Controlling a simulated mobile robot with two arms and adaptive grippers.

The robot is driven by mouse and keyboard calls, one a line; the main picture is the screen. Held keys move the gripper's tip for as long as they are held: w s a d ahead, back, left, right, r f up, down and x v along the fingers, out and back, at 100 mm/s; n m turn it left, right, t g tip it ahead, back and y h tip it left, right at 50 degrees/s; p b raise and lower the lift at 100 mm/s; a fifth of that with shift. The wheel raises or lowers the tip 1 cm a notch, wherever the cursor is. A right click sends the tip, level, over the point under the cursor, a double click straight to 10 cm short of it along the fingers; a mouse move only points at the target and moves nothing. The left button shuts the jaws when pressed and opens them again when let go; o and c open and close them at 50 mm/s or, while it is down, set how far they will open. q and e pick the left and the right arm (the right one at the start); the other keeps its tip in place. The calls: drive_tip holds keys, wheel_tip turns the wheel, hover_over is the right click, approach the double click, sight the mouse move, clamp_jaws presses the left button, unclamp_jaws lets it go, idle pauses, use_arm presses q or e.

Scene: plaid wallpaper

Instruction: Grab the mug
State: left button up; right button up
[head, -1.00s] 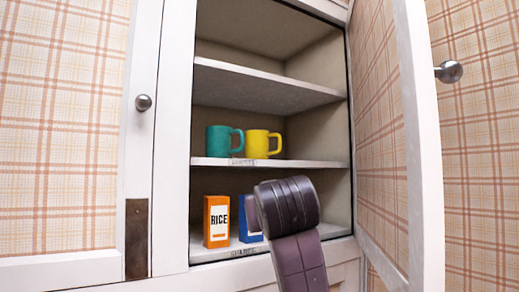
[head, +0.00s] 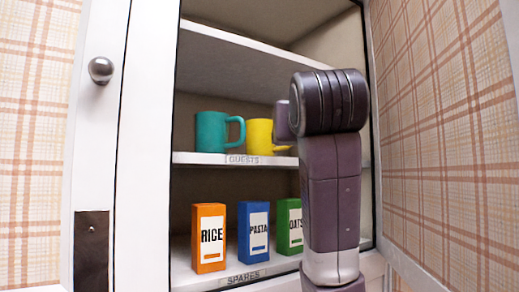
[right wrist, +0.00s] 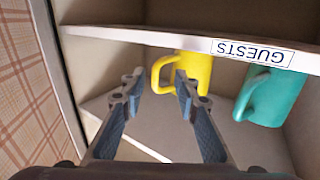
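Two mugs stand on the middle cupboard shelf: a teal mug (head: 212,132) on the left and a yellow mug (head: 259,136) to its right. My right arm covers part of the yellow mug's right side in the head view. The right wrist view is upside down and shows the yellow mug (right wrist: 194,72) and the teal mug (right wrist: 270,97). My right gripper (right wrist: 158,84) is open and empty, its fingertips in line with the yellow mug's handle, one to each side of it in the picture. I cannot tell whether they touch it. My left gripper is not in view.
The shelf edge (head: 190,158) carries a GUESTS label. The upper shelf's visible part is bare.

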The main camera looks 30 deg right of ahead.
sight(269, 139)
drive_tip(key=p+x, duration=0.1)
drive_tip(key=x, duration=0.1)
drive_tip(key=p+x, duration=0.2)
drive_tip(key=r+p+x, duration=0.1)
drive_tip(key=p+x, duration=0.1)
drive_tip(key=shift+s+d, duration=0.15)
drive_tip(key=shift+d, duration=0.2)
drive_tip(key=shift+s, duration=0.1)
drive_tip(key=shift+a, duration=0.15)
drive_tip(key=shift+c, duration=0.4)
clamp_jaws()
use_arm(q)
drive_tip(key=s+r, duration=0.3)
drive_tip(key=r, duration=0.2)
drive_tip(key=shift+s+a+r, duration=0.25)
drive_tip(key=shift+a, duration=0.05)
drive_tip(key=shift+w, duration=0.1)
